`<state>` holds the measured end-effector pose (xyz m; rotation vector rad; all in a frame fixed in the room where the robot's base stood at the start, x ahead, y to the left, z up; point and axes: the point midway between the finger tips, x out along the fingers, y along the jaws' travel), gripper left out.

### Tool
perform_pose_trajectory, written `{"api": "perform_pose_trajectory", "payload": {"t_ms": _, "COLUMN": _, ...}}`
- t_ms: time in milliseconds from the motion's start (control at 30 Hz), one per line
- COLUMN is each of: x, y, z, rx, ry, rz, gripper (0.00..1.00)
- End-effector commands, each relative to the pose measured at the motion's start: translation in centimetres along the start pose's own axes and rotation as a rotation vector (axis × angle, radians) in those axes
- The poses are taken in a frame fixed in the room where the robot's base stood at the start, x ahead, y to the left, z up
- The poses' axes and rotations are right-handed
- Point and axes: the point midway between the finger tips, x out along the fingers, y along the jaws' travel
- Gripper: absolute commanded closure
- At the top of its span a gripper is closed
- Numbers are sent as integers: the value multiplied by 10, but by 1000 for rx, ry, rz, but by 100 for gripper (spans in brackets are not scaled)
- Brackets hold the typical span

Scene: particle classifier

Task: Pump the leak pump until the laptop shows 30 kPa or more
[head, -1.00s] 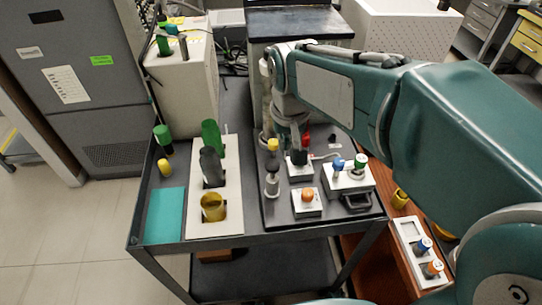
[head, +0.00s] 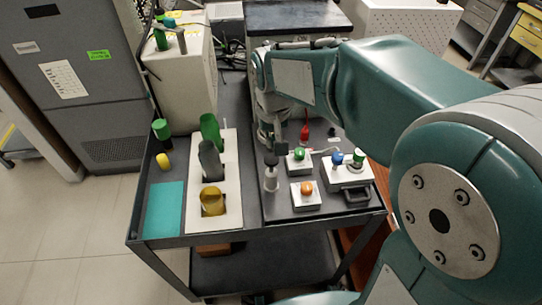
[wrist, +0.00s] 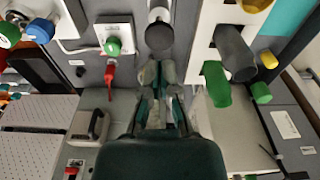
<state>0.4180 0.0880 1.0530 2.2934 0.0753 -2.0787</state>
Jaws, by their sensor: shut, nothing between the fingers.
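A small upright pump-like cylinder (head: 271,180) with a pale body and a dark top stands on the cart's dark panel, left of the white switch boxes. I take it for the leak pump. In the wrist view, the cylinder (wrist: 160,36) is just beyond my fingertips. My gripper (wrist: 160,72) is shut and empty, pointing at it. In the head view, my gripper (head: 280,148) is close beside the cylinder's top; I cannot tell whether they touch. No laptop screen can be read in either view.
White boxes with a green knob (head: 299,155), an orange knob (head: 307,188) and a blue knob (head: 337,158) stand right of the cylinder. A red switch (head: 305,132) is behind.

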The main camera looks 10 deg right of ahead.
Motion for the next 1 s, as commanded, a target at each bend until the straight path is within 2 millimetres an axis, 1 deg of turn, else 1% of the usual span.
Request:
{"api": "perform_pose_trajectory", "payload": {"t_ms": 33, "x": 8, "y": 0, "z": 0, "rx": 0, "ry": -3, "rz": 1, "gripper": 100}}
{"api": "perform_pose_trajectory", "payload": {"t_ms": 200, "x": 29, "y": 0, "z": 1, "rx": 0, "ry": -2, "rz": 1, "gripper": 100}}
{"api": "perform_pose_trajectory", "payload": {"t_ms": 400, "x": 46, "y": 0, "z": 0, "rx": 0, "ry": -2, "rz": 1, "gripper": 100}}
{"api": "perform_pose_trajectory", "payload": {"t_ms": 533, "x": 49, "y": 0, "z": 0, "rx": 0, "ry": 1, "rz": 0, "gripper": 100}}
{"api": "perform_pose_trajectory", "payload": {"t_ms": 833, "x": 50, "y": 0, "z": 0, "rx": 0, "ry": 1, "rz": 0, "gripper": 100}}
{"api": "perform_pose_trajectory", "payload": {"t_ms": 933, "x": 56, "y": 0, "z": 1, "rx": 0, "ry": -2, "rz": 0, "gripper": 100}}
{"api": "perform_pose_trajectory", "payload": {"t_ms": 1000, "x": 63, "y": 0, "z": 2, "rx": 0, "ry": -2, "rz": 0, "gripper": 100}}
